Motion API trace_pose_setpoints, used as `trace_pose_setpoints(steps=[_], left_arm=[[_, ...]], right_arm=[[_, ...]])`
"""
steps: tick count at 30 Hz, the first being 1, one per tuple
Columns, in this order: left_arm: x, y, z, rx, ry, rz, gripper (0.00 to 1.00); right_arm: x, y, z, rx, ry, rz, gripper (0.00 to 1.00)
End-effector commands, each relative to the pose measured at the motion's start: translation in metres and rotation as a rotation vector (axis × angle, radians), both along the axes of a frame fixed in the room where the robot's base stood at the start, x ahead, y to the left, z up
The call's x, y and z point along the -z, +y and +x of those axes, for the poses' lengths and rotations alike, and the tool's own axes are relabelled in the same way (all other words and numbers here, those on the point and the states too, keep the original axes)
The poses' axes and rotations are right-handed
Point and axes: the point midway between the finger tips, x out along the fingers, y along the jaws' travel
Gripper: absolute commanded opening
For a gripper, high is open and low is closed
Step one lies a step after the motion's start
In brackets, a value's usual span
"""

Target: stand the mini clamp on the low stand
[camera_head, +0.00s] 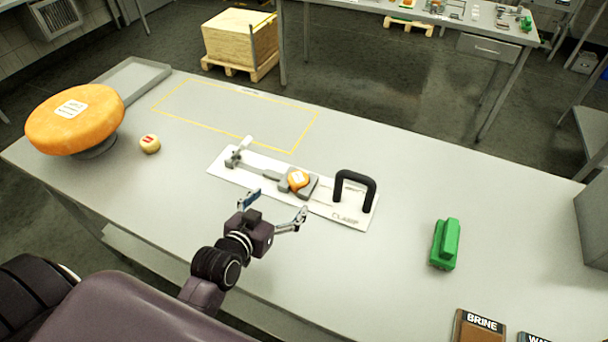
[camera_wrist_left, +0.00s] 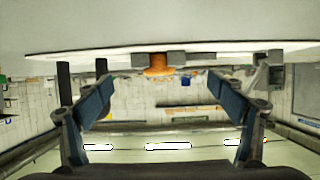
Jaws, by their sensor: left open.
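A white board (camera_head: 230,176) lettered CLAMP lies flat at the middle of the table, with grey clamp parts (camera_head: 271,175) and a black U-shaped handle (camera_head: 355,179). A small orange piece (camera_head: 299,180) with a pale label sits in the grey holder; it also shows in the left wrist view (camera_wrist_left: 158,66). I cannot tell which part is called the mini clamp. My left gripper (camera_head: 275,205) is open and empty just in front of the board, apart from it. My right gripper is not in view. A dark low support (camera_head: 98,148) under the big cheese wheel may be the low stand.
A grey tray (camera_head: 140,78) and a yellow outline (camera_head: 208,128) lie behind.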

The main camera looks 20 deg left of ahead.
Motion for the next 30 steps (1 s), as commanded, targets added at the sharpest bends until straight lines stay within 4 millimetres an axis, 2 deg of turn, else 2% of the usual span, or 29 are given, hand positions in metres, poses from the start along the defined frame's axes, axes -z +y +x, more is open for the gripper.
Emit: trace_pose_setpoints(steps=[10,14,18,22,27,30], left_arm=[[0.012,-0.003,0.032,0.001,0.000,-0.001,0.87],[0.020,-0.004,0.046,0.001,0.000,0.000,0.87],[0.027,-0.005,0.058,0.001,0.001,-0.001,0.87],[0.028,-0.005,0.062,0.001,0.000,0.000,0.87],[0.029,-0.005,0.062,0.001,0.000,0.000,0.87],[0.029,-0.005,0.061,0.000,0.000,0.000,0.78]], right_arm=[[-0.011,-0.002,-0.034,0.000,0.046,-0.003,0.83],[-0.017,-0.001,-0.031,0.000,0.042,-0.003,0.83],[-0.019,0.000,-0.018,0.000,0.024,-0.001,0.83],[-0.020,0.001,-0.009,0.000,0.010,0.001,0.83],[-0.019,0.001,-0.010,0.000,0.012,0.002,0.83],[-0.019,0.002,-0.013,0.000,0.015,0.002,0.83]])
